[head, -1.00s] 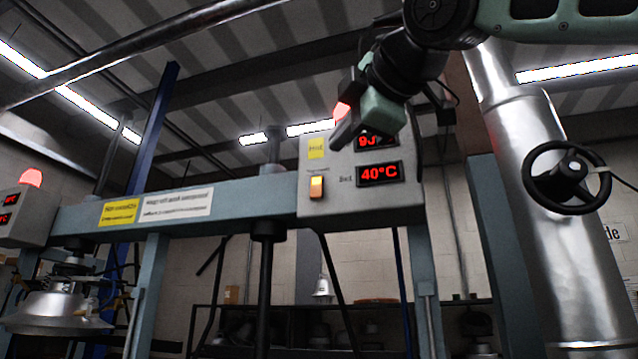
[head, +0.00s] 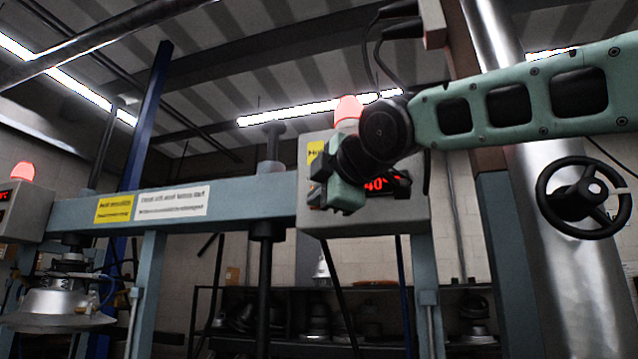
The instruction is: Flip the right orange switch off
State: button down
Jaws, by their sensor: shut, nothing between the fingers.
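The right control box (head: 405,215) is grey and hangs at the right of the blue-grey press beam. Its front carries a yellow label and red digital displays, now partly covered by my arm. My gripper (head: 319,188) is shut and empty, in front of the left half of the box's face. Its green body and dark fingers cover the spot of the orange switch, so the switch and its position are hidden. I cannot tell whether the fingers touch the box or the switch.
A red lamp (head: 348,108) glows on top of the right box. A second grey box (head: 30,222) with a lit lamp is at the far left. A black handwheel (head: 570,197) and a large metal duct stand at the right. A dark shelf is behind.

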jog(key=shift+w+d+f, duration=0.1)
dwell(0.3)
jog(key=shift+w+d+n+b, duration=0.1)
jog(key=shift+w+n+b, duration=0.15)
jog(key=shift+b, duration=0.55)
jog(key=shift+f, duration=0.1)
